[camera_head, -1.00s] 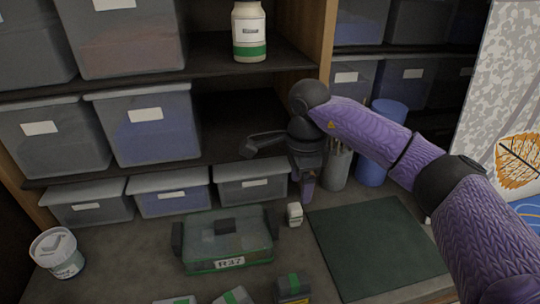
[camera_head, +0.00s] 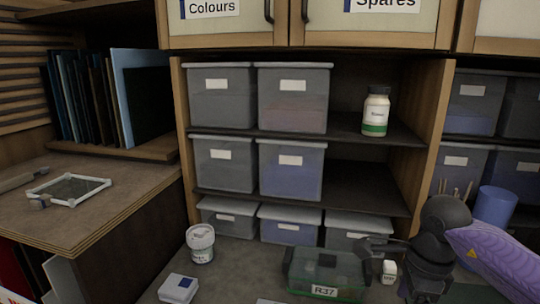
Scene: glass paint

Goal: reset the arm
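My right arm (camera_head: 495,258) comes in from the right edge in purple, with dark joints. My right gripper (camera_head: 418,292) points down at the lower right, beside a small white block and the green-lidded box R37. Its fingertips are at the picture's bottom edge, so whether it is open or shut does not show clearly. My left gripper is not in view.
The box R37 (camera_head: 325,291) and a small white block (camera_head: 389,272) sit on the bench. A white tub (camera_head: 201,243) stands left of them. A green-banded bottle (camera_head: 376,111) and grey bins (camera_head: 291,98) fill the shelves. A side bench (camera_head: 122,200) is at left.

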